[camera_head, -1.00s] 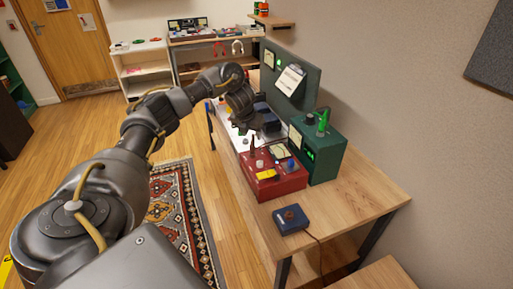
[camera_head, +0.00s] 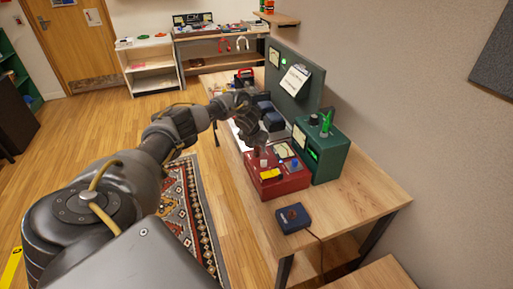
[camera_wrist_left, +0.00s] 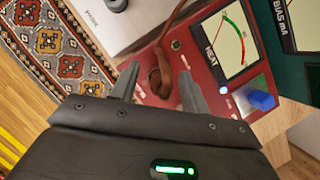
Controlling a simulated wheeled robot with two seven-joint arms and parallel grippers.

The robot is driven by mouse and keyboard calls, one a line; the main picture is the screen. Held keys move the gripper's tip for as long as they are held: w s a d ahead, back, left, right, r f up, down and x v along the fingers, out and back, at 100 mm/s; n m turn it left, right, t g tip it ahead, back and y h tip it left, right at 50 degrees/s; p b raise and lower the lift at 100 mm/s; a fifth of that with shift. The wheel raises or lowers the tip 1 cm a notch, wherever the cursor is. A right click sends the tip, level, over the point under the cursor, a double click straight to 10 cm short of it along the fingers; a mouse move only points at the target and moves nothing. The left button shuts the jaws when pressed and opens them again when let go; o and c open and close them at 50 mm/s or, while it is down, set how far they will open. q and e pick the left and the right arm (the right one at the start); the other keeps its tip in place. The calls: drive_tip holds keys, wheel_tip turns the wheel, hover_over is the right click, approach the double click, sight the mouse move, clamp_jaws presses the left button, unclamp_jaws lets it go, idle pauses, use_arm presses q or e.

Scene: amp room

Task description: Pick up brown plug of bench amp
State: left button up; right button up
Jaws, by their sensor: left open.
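The brown plug (camera_wrist_left: 160,80) with its brown cord stands at the red amp box (camera_wrist_left: 205,65), seen in the left wrist view beside a dial marked HEAT. My left gripper (camera_wrist_left: 158,88) is open. Its two fingers lie on either side of the plug in that picture, with no clear contact; the depth between them is hard to judge. In the head view my left gripper (camera_head: 255,143) is above the far left end of the red box (camera_head: 280,184), and the plug is largely hidden there. My right gripper is not in view.
A green box (camera_head: 325,155) stands right of the red box. A blue knob (camera_wrist_left: 262,100) sticks up near the plug. A dark panel (camera_head: 290,85) rises behind.

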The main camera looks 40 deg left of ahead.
use_arm(q)
clamp_jaws()
idle(0.4)
